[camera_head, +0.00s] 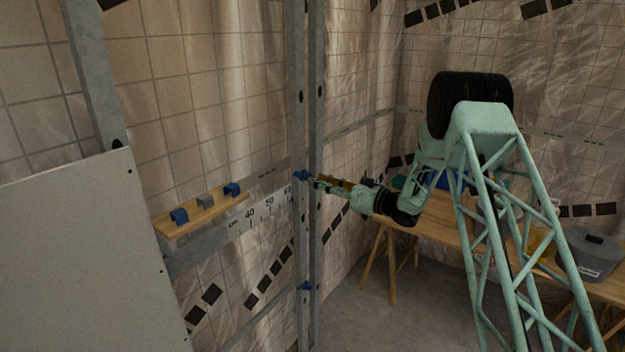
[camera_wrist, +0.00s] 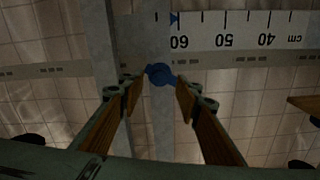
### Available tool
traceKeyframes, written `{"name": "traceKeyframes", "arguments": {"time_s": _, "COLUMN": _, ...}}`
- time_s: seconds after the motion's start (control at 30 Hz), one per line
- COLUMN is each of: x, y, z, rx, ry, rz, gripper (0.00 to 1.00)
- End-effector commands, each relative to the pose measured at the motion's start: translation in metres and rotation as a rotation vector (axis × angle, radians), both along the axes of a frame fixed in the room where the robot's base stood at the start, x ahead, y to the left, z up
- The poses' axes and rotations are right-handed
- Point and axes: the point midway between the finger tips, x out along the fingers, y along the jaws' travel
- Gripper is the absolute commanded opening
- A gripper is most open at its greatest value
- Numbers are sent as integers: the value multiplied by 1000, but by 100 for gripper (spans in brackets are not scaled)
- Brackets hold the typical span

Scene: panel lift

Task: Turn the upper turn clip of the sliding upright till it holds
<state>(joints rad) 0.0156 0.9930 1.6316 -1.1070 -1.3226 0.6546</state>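The upper turn clip (camera_head: 301,175) is a small blue piece on the grey metal sliding upright (camera_head: 300,120). In the wrist view the clip (camera_wrist: 160,74) shows a round middle with short wings to both sides, lying roughly across the upright. My gripper (camera_head: 316,182) is at the clip, coming from the right. In the wrist view my gripper (camera_wrist: 158,88) is open, with one finger to each side of the clip. I cannot tell whether the fingertips touch its wings. A lower blue turn clip (camera_head: 304,287) sits further down the same upright.
A scale rail (camera_head: 268,208) runs behind the upright; its blue pointer (camera_wrist: 174,18) is near 60. A wooden ledge (camera_head: 205,214) with blue and grey blocks is on the left, beside a pale panel (camera_head: 80,260). A wooden table (camera_head: 435,228) stands at right.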

Motion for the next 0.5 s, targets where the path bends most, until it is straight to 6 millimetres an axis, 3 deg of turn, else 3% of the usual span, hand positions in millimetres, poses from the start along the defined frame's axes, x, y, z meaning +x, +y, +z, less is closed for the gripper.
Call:
{"name": "traceKeyframes", "arguments": {"time_s": 0.2, "x": 12, "y": 20, "z": -1, "rx": 0, "ry": 1, "rz": 0, "gripper": 31}}
{"name": "traceKeyframes", "arguments": {"time_s": 0.5, "x": 18, "y": 29, "z": 0, "rx": 0, "ry": 1, "rz": -1, "gripper": 31}}
